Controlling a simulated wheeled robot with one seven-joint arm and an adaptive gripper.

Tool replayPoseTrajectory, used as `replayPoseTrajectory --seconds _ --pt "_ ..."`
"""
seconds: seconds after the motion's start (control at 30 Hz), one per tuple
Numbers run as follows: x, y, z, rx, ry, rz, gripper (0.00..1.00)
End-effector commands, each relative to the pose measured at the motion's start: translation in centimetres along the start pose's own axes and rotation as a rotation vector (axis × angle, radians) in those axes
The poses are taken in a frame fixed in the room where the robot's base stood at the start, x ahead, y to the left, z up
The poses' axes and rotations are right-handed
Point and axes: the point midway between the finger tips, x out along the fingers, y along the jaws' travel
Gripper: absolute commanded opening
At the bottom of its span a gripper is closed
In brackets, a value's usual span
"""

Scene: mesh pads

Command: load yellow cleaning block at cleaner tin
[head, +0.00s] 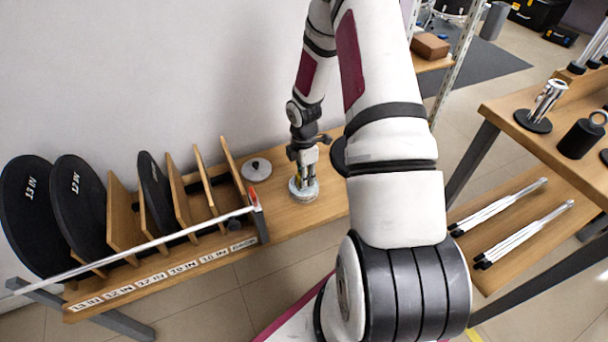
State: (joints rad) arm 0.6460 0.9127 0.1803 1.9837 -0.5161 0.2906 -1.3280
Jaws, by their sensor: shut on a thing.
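The cleaner tin (293,191) is a low, round, pale tin standing on the wooden bench. My gripper (304,178) points down right over the tin, with its fingertips at the tin's opening. It is shut on a small yellowish thing, which I take to be the yellow cleaning block; the fingers and the tin hide most of it. I cannot tell whether the block touches the tin's bottom. A round grey lid (257,170) with a dark knob lies on the bench to the left of the tin.
Left of the tin, a wooden rack (125,231) holds large black discs (80,200) upright between dividers. A pale rod (130,252) with a red tip crosses in front. A dark round thing (338,157) is partly behind my arm. Bare bench (300,219) lies in front of the tin.

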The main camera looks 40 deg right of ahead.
Motion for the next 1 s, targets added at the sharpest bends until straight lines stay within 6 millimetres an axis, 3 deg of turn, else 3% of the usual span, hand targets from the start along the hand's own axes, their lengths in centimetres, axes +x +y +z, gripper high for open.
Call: replayPoseTrajectory --seconds 0.73,1.0 --pt "-5.8 0.0 0.1 0.001 -0.001 0.002 0.07" --pt "-6.2 0.1 0.0 0.0 -0.001 0.002 0.07"
